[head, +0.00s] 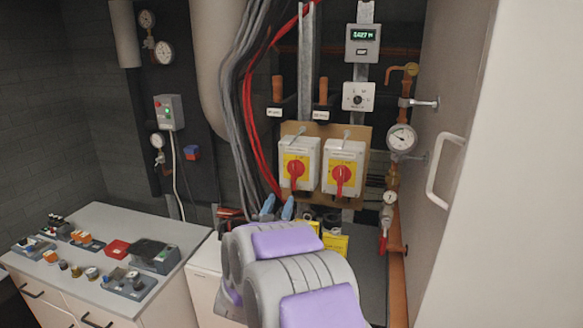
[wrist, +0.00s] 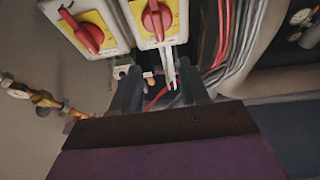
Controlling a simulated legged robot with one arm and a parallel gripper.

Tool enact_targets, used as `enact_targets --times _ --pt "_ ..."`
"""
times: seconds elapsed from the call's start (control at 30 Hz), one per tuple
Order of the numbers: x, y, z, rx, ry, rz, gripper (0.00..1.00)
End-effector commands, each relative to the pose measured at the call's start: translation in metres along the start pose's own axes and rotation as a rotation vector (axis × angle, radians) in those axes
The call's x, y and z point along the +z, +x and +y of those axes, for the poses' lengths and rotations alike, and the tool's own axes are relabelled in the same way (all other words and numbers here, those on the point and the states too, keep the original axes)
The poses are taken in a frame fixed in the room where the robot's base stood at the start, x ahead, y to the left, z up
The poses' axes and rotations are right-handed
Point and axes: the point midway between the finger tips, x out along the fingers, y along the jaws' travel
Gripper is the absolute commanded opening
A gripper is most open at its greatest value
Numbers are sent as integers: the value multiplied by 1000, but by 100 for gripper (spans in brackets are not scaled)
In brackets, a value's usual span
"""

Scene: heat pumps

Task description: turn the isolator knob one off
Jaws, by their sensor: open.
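Two grey isolator boxes with yellow plates and red knobs hang side by side on a tan board. The left isolator knob (head: 296,174) and the right isolator knob (head: 342,179) both have their handles roughly upright. I cannot read which is number one. In the wrist view, which appears turned over, the left box's knob (wrist: 156,18) is near top centre and the right box's knob (wrist: 82,32) is further left. My gripper (head: 278,207) is open and empty, with its two fingers below the left box, apart from both knobs. Its fingers also show in the wrist view (wrist: 158,84).
Red and grey cables (head: 255,100) run down left of the boxes. A pressure gauge (head: 401,138) and copper pipe stand to the right, beside a large pale cabinet (head: 465,180) with a handle. A bench (head: 110,222) with small switches and parts is at left.

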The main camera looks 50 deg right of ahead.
Motion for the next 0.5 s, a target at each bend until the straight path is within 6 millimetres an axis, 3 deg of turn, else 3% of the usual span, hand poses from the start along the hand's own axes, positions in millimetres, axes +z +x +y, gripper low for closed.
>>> enact_targets --times 0.5 --pt "-1 89 0 2 2 4 45"
